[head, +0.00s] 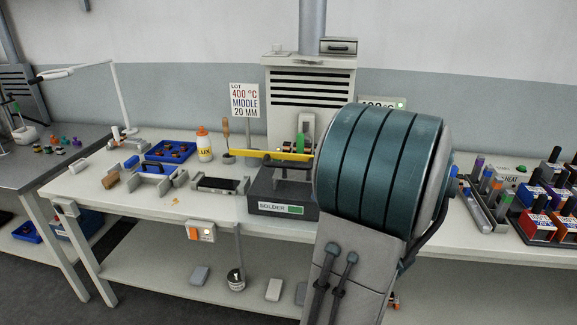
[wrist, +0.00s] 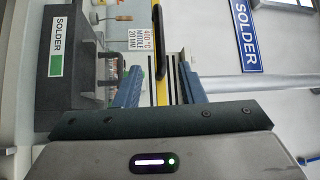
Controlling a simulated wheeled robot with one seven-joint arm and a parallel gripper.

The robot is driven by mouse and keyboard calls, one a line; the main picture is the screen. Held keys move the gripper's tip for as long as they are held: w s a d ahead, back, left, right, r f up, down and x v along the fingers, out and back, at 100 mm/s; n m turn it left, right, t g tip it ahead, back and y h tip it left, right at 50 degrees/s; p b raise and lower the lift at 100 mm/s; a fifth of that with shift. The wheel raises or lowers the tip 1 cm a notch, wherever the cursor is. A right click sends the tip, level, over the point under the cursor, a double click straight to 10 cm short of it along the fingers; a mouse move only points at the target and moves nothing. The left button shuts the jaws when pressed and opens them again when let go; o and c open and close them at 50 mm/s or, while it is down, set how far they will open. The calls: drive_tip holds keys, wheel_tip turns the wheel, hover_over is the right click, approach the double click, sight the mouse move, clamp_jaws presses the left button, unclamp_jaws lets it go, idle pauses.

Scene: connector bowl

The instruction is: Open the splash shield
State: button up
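The splash shield (head: 278,157) looks like a thin yellow panel, lying nearly level above the dark solder station (head: 262,206) in the head view. Its right end is hidden behind my arm. In the sideways wrist view, the yellow shield (wrist: 159,92) shows edge-on with a black bar (wrist: 158,40) along it. My gripper (wrist: 160,82) is open, with one blue finger on each side of the yellow strip. Gaps show between the strip and both fingers. The solder station (wrist: 68,65) is at the left of the wrist view. My arm hides the gripper in the head view.
A vented fume unit (head: 290,90) stands behind the station, with a sign (head: 245,100) beside it. Racks of coloured handles (head: 540,215) stand right.

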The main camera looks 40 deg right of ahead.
sight(293, 168)
drive_tip(key=w+p, duration=0.1)
drive_tip(key=w, duration=0.3)
drive_tip(key=w+r+p, duration=0.1)
drive_tip(key=w, duration=0.3)
drive_tip(key=w+p, duration=0.1)
drive_tip(key=w, duration=0.3)
drive_tip(key=shift+w+d+r, duration=0.15)
drive_tip(key=shift+d+r, duration=0.2)
clamp_jaws()
